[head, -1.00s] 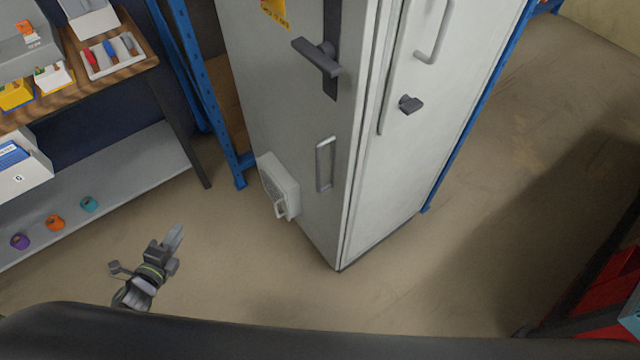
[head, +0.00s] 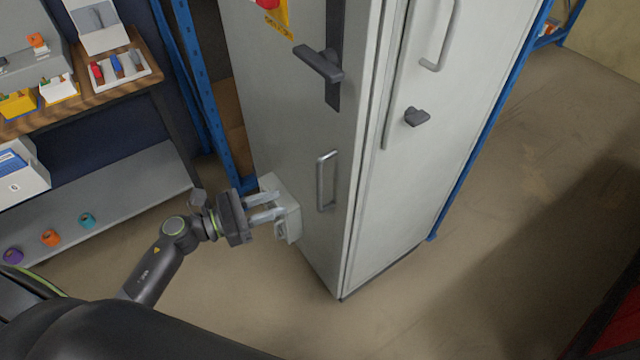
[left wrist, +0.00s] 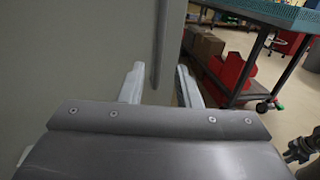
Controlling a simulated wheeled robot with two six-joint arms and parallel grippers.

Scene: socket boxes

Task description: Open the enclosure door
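A tall grey cabinet (head: 300,130) stands upright in the head view. Its left face has a dark lever handle (head: 322,66) on a dark plate, a grey pull handle (head: 326,181) and a small white box (head: 272,183) low down. The right face shows a dark knob (head: 417,117) and another pull handle (head: 443,40). No gap shows at the edges between the faces. My left gripper (head: 280,205) is open and empty in front of the small box, left of the lower pull handle.
A workbench (head: 130,90) with trays and a lower shelf (head: 130,172) stands at the left, beside a blue rack post (head: 208,90). Bare floor (head: 520,240) lies right of the cabinet. The left wrist view shows a red object (left wrist: 232,72) under a table.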

